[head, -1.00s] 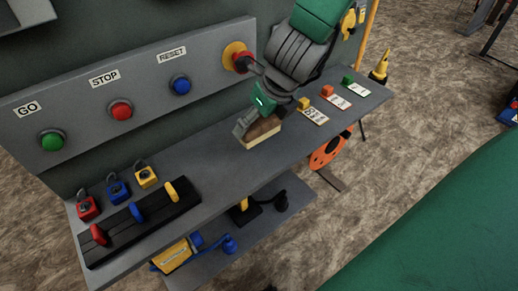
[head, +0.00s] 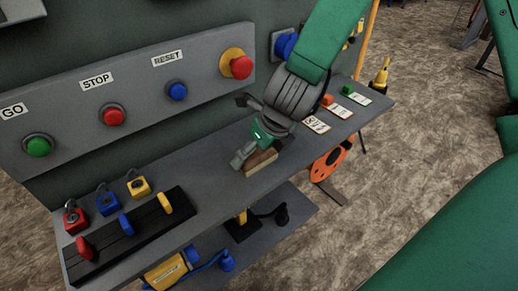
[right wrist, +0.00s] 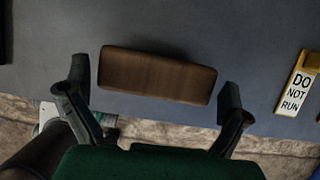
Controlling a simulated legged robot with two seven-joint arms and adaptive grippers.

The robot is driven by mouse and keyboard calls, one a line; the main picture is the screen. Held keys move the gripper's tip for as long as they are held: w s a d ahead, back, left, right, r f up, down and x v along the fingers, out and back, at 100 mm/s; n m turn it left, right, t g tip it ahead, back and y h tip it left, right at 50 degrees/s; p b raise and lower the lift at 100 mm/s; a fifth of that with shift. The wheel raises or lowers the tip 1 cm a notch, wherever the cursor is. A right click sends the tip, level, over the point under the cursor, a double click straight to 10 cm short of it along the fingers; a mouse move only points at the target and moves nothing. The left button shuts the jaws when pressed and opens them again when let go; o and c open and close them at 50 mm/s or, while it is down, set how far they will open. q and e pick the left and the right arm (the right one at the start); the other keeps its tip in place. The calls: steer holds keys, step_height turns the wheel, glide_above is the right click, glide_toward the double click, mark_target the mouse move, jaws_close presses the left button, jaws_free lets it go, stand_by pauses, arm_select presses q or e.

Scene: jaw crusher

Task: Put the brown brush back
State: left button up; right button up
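The brown brush (head: 262,159) is a small block with a pale lower side. It lies on the grey shelf (head: 205,190) near its front edge, right of the padlocks. My right gripper (head: 246,153) is right at the brush, partly covering it in the head view. In the right wrist view, the brush (right wrist: 158,76) lies lengthwise between the two spread fingers of my right gripper (right wrist: 155,79). A gap shows at each end of the brush, so the gripper is open. My left gripper is not in view.
Red, blue and yellow padlocks (head: 138,187) and a black rack (head: 130,235) fill the shelf's left end. Tags, including a DO NOT RUN tag (right wrist: 298,84), lie to the right. The button panel (head: 140,95) stands behind. A lower shelf (head: 270,235) holds more gear.

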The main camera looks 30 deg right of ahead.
steer(key=shift+r, duration=0.1)
steer(key=p+v, duration=0.5)
steer(key=v, duration=0.7)
